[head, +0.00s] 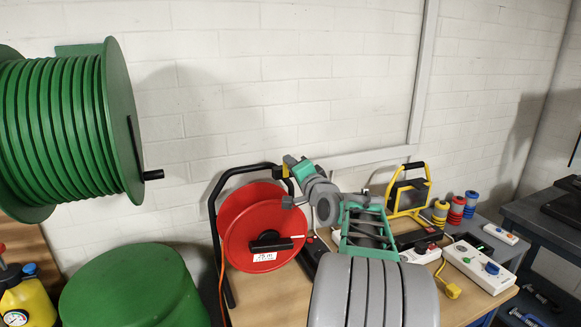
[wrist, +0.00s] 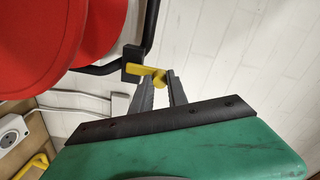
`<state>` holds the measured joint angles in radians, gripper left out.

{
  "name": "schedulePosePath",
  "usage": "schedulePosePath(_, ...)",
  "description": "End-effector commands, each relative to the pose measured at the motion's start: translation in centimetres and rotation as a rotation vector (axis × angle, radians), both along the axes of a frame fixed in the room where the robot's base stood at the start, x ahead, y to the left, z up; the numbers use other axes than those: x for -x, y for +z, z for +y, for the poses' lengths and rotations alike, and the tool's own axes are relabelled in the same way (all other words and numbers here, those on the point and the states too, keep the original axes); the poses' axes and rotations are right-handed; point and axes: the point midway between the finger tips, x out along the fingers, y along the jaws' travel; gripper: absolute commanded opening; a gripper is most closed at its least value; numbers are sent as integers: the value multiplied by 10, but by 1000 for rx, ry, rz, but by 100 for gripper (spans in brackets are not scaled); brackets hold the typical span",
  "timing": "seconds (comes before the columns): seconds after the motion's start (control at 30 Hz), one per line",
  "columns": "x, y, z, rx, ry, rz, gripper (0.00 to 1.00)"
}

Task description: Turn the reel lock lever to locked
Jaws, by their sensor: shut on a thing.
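The red cable reel (head: 262,222) stands on the bench in a black tube frame, with a white label on its face. It fills the upper left of the wrist view (wrist: 30,45). The lock lever (wrist: 157,77) is a small yellow piece on a black block (wrist: 132,72) on the frame's tube. In the head view the yellow lever (head: 284,172) is small at the frame's upper right corner. My gripper (wrist: 161,80) is shut on the lever's end, with a grey finger on each side. My gripper in the head view (head: 289,165) partly hides the lever.
A large green hose reel (head: 75,130) hangs at the left wall. A yellow work lamp (head: 410,190), several colored spools (head: 457,208) and white boxes (head: 478,262) stand right of my arm. A white wall is close behind the reel. A yellow sprayer (head: 25,298) stands at lower left.

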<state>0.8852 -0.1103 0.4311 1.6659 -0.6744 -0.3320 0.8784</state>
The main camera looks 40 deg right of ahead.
Motion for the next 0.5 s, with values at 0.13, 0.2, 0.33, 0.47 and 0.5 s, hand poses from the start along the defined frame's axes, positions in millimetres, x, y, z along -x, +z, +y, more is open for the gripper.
schedulePosePath(0.13, 0, 0, -1, -6, -1, -2, 0)
schedulePosePath(0.2, 0, 0, -1, -6, -1, -2, 0)
schedulePosePath(0.33, 0, 0, -1, -5, -1, -2, 0)
schedulePosePath(0.47, 0, 0, -1, -5, -1, -2, 26)
schedulePosePath(0.5, 0, 0, -1, -5, -1, -2, 29)
